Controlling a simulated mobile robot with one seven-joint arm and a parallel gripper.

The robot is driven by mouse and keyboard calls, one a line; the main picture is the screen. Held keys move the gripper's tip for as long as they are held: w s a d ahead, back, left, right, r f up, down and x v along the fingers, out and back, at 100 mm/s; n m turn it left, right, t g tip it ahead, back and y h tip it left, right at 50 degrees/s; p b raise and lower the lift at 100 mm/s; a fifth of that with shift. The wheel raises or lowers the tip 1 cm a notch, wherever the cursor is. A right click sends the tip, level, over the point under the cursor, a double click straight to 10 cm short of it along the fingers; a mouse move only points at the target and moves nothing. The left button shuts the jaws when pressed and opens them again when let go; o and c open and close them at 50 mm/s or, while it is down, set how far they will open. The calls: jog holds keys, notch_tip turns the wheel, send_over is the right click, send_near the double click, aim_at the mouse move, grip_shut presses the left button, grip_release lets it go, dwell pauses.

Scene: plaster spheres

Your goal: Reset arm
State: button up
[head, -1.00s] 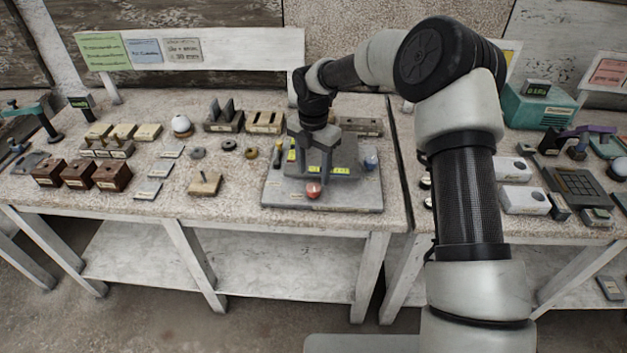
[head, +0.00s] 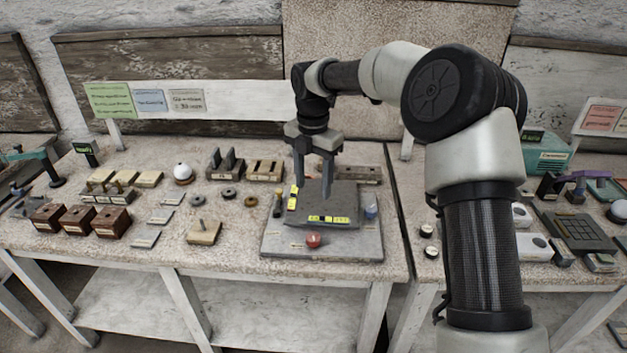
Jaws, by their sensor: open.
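My gripper (head: 312,193) points down above the grey board (head: 285,245) on the table. Its two fingers are apart, and nothing shows between them. My arm comes from the right side of the view and bends over the table to the gripper. On the board is a dark grey block (head: 345,200) with yellow labels, partly behind the fingers. A red ball (head: 313,240) sits at the board's front, and a blue piece (head: 371,212) is at its right.
Left of the board are a wooden block with a peg (head: 204,232), dark rings, brown boxes (head: 77,220) and a white sphere on a stand (head: 183,173). A second table on the right holds a teal device (head: 548,153) and a keypad (head: 578,228).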

jog(key=s+d+r+m+t+h+p, duration=0.1)
jog(key=s+d+r+m, duration=0.4)
jog(key=s+r+m, duration=0.25)
jog(key=s+d+r+m+t+p, duration=0.1)
jog(key=s+d+r+m+t, duration=0.1)
jog(key=s+d+r+m, duration=0.45)
jog(key=s+d+r+m+t, duration=0.1)
jog(key=s+d+m, duration=0.1)
jog(key=s+m, duration=0.5)
jog(key=s+d+r+m+t+y, duration=0.1)
jog(key=s+d+m, duration=0.2)
jog(key=s+m, duration=0.5)
jog(key=s+p, duration=0.1)
jog(key=s, duration=0.2)
jog(key=shift+s+t, duration=0.2)
jog(key=shift+t, duration=0.1)
jog(key=shift+d+m, duration=0.2)
jog(key=shift+m, duration=0.1)
